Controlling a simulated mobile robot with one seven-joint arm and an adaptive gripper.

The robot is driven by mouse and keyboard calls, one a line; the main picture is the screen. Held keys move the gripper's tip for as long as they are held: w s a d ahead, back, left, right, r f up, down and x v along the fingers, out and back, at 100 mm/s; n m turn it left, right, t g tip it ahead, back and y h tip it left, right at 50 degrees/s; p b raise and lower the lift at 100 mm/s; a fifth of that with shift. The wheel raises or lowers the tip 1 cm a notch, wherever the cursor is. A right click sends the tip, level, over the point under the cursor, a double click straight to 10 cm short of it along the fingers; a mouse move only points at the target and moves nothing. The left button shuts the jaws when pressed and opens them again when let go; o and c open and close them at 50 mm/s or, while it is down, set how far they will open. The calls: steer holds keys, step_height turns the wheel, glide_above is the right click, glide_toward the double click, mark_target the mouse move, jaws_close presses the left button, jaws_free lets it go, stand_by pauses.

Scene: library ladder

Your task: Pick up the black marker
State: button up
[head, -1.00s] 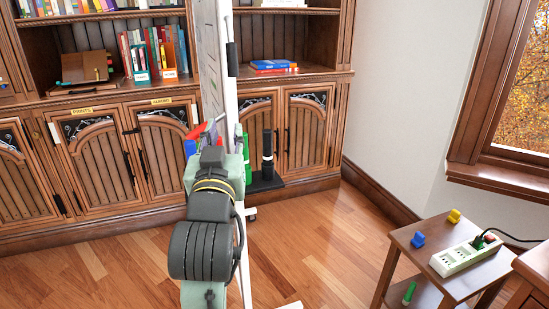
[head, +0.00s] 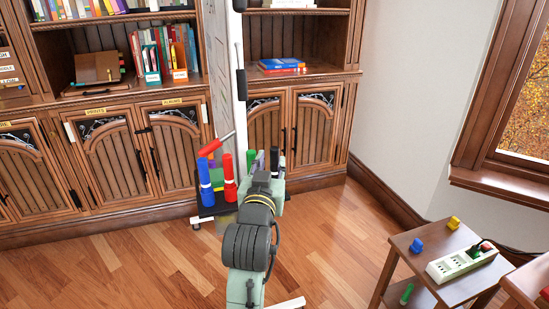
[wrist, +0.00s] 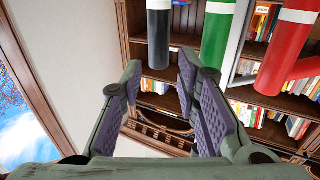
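The black marker (wrist: 158,38) shows in the wrist view, its dark end at the top middle, with a white band above it. It lines up with the gap between my fingers; how far beyond the fingertips it is, I cannot tell. My gripper (wrist: 161,72) is open and empty, with purple pads facing each other. In the head view my gripper (head: 266,158) is at the marker tray, and only a dark sliver of the black marker (head: 282,161) shows beside it. A green marker (wrist: 216,40) and a red marker (wrist: 284,65) are to the right in the wrist view.
A blue marker (head: 205,182) and the red marker stand left of my gripper on the black tray (head: 210,210). The whiteboard's white post (head: 241,100) rises just behind. Bookcases stand beyond. A small side table (head: 425,240) with a power strip is at right.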

mark_target(274, 154)
steer(key=shift+w+d+p, duration=0.25)
steer(key=shift+w+p, duration=0.2)
steer(key=shift+w, duration=1.05)
steer(key=shift+w+d+p, duration=0.2)
steer(key=shift+w+p, duration=0.2)
steer(key=shift+w, duration=1.05)
steer(key=shift+c, duration=0.5)
steer(key=c, duration=0.6)
